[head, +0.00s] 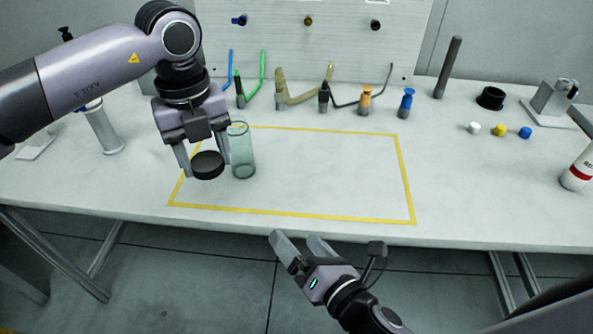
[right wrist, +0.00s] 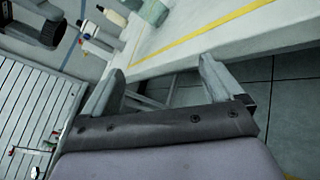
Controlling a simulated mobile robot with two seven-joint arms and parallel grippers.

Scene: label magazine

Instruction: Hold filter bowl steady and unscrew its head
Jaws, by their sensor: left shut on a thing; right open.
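The filter bowl (head: 243,160) is a clear greenish cylinder standing upright on the table, inside the left part of the yellow outline. The filter head, a round black cap (head: 208,168), is off the bowl and just left of it. My left gripper (head: 204,160) points down and is shut on the black cap, holding it beside the bowl. My right gripper (head: 296,242) is open and empty, in front of the table's front edge. In the right wrist view its two fingers (right wrist: 160,82) are spread with nothing between them.
The yellow outline (head: 320,216) is clear right of the bowl. Behind it are colored hooked tools and small fittings (head: 365,100). Small caps (head: 499,130), a black ring (head: 491,98) and a red-banded white bottle (head: 578,172) stand at right. A white cylinder (head: 103,130) stands at left.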

